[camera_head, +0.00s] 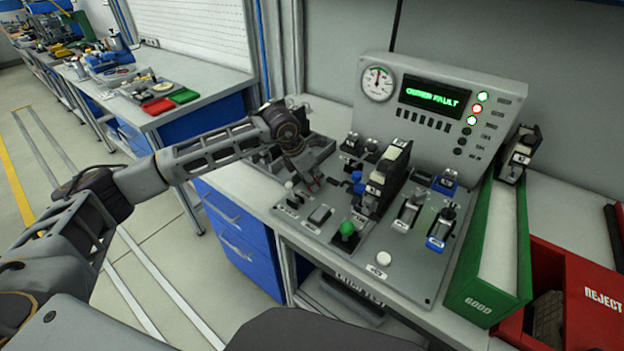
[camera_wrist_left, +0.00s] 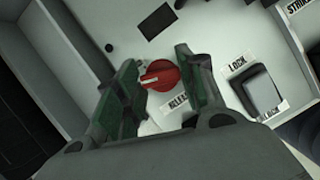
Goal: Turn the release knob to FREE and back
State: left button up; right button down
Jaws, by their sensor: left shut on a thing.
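The release knob (camera_wrist_left: 165,75) is a round red knob with a white pointer line on a pale panel. In the left wrist view its pointer is toward the lower left, and a partly covered RELEASE label (camera_wrist_left: 179,103) is beside it. My left gripper (camera_head: 311,182) is at the left end of the console in the head view. The FREE marking cannot be made out. My right gripper is not in view.
A green push button (camera_head: 347,229) and clamp fixtures (camera_head: 385,180) stand to the right. The console display (camera_head: 434,96) shows green fault text. A green GOOD bin (camera_head: 480,298) and red REJECT bin (camera_head: 598,296) are further right.

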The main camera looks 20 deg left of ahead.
pick_arm(q)
jog(key=shift+n+t+y+b, duration=0.3)
jog(key=shift+n+b, duration=0.2)
jog(key=shift+n, duration=0.4)
jog(key=shift+n+y+b, duration=0.3)
jog(key=shift+n+b, duration=0.2)
jog(key=shift+n, duration=0.8)
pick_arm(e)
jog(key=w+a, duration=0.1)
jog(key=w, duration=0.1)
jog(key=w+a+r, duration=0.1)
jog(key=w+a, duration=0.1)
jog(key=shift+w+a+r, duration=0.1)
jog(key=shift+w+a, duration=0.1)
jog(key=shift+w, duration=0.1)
pick_arm(q)
jog(key=o, duration=1)
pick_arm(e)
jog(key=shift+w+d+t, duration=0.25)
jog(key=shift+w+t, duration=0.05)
